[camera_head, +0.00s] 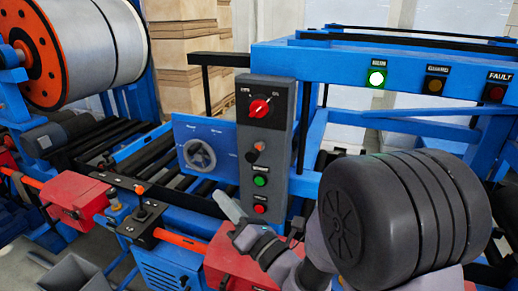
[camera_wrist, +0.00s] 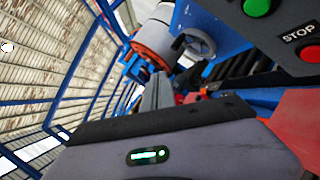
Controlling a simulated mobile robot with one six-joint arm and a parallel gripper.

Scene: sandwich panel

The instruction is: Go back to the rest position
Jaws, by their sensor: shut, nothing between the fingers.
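My gripper (camera_head: 228,207) is shut and empty. In the head view it points up and left, in front of the lower part of a grey control panel (camera_head: 268,140). The panel carries a red rotary switch (camera_head: 259,108), a small selector, a green button (camera_head: 260,181) and a red button (camera_head: 260,208). In the wrist view the green button (camera_wrist: 257,6) and the red STOP button (camera_wrist: 312,54) show at the upper right, apart from the gripper fingers (camera_wrist: 157,92).
A blue plate with a grey dial (camera_head: 199,154) is left of the panel. Red boxes (camera_head: 75,198) and orange rails lie low in front. A large roll (camera_head: 95,50) stands at upper left. On the blue frame (camera_head: 410,65) a green lamp (camera_head: 376,78) is lit.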

